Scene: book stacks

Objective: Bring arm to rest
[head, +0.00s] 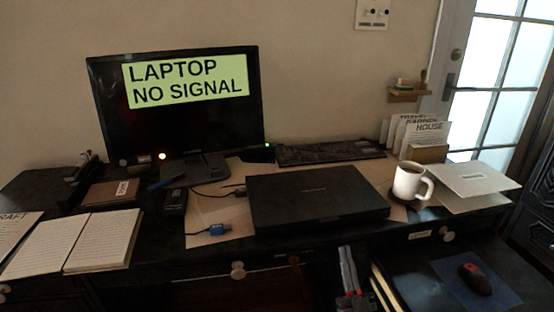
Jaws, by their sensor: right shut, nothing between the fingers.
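My right gripper (347,252) shows at the bottom middle of the head view, in front of the desk's front edge. Its two slim grey and red fingers point up in the picture and lie close together, shut with nothing between them. It is apart from the closed black laptop (318,197) on the desk behind it. The rest of the right arm is mostly below the frame. My left gripper is not in view.
The desk (215,262) holds a monitor (180,120) reading "LAPTOP NO SIGNAL", a white mug (409,181), an open notebook (103,240), a blue connector (214,230) and a keyboard (330,151). At lower right, a mouse (475,278) lies on a blue mat (450,270).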

